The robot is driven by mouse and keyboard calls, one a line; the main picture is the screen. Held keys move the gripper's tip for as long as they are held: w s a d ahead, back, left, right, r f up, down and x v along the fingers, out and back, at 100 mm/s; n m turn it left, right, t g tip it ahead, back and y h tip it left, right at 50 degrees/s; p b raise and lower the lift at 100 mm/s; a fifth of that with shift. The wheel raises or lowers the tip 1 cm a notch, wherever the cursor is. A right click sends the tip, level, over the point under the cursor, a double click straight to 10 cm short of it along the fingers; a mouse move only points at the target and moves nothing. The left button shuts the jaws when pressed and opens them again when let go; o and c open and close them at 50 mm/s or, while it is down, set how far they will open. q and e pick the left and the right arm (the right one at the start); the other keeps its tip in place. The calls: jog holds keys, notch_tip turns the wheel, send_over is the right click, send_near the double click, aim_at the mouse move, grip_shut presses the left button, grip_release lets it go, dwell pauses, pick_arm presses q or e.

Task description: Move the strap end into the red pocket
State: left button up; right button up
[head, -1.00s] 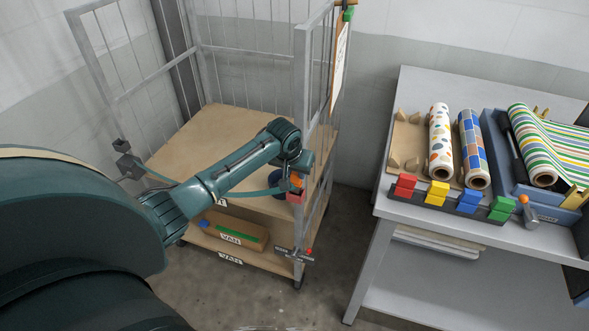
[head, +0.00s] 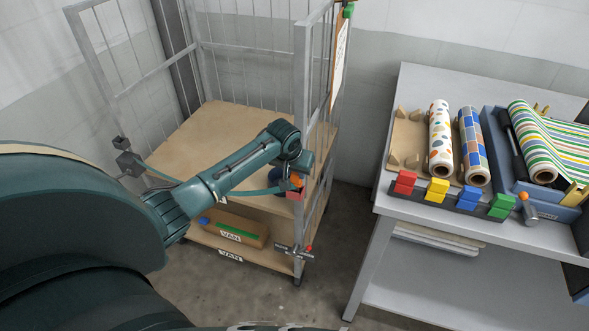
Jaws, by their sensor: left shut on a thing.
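A teal strap (head: 160,175) runs from a dark bracket on the left post of the cage trolley, passes behind my left arm, and shows again near the right front post. My left gripper (head: 296,178) is at that post, shut on the strap end (head: 296,182), which shows as a small orange piece. The red pocket (head: 295,196) is on the post, directly below the strap end in the picture. The fingers are small and partly hidden by the wrist, and I cannot tell whether the strap end touches or enters the pocket. My right gripper is out of view.
The cage trolley has a wooden deck (head: 215,128) and a lower shelf with a long brown box (head: 236,231). A metal latch (head: 294,250) sits low on the post. At right, a grey table (head: 420,85) carries patterned rolls and coloured blocks. Floor shows between them.

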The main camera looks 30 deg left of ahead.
pick_arm(q)
jog(key=shift+f, duration=0.65)
dwell(0.3)
jog(key=o, duration=0.9)
jog(key=v, duration=1.3)
jog(key=shift+a, duration=0.1)
